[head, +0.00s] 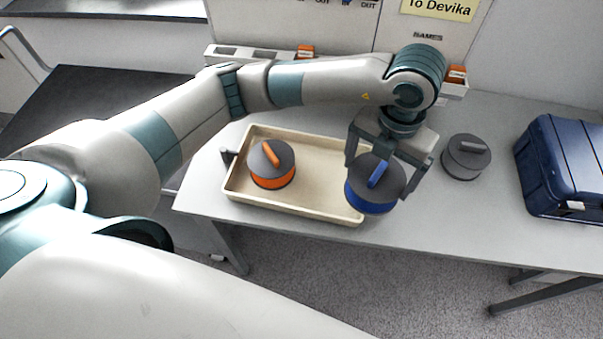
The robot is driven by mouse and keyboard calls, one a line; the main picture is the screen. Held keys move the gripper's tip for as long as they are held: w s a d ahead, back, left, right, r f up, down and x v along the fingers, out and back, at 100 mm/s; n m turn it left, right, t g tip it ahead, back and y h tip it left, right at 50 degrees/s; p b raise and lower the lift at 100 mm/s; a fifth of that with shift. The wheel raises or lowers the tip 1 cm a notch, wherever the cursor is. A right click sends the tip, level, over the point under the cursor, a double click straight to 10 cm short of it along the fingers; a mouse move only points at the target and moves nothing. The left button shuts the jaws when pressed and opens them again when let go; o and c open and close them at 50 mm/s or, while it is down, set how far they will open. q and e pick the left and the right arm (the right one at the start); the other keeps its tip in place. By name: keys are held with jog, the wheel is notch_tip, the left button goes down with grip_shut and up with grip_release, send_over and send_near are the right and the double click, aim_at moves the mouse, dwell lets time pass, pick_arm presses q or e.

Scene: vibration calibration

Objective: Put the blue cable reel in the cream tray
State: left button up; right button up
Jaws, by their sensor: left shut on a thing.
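The blue cable reel (371,200) has a dark grey top and a blue handle bar. My left gripper (379,174) is shut on the blue cable reel, with its fingers pointing down. The reel overlaps the right front corner of the cream tray (318,208) in the head view. I cannot tell how high it is above the tray or table. The cream tray is shallow and holds an orange cable reel (272,178) in its left part. The middle of the tray is bare. My right gripper is not in view.
A grey cable reel (464,160) stands on the table (480,215) right of the gripper. A dark blue case (565,165) is at the right end. A rack with orange items (305,51) runs along the back wall. The table's front edge lies close to the tray.

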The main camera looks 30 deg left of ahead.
pick_arm(q)
jog(key=p, duration=0.4)
send_over(329, 183)
notch_tip(329, 183, down, 6)
jog(key=shift+f, duration=0.5)
jog(key=shift+f+p, duration=0.9)
jog(key=shift+f, duration=1.1)
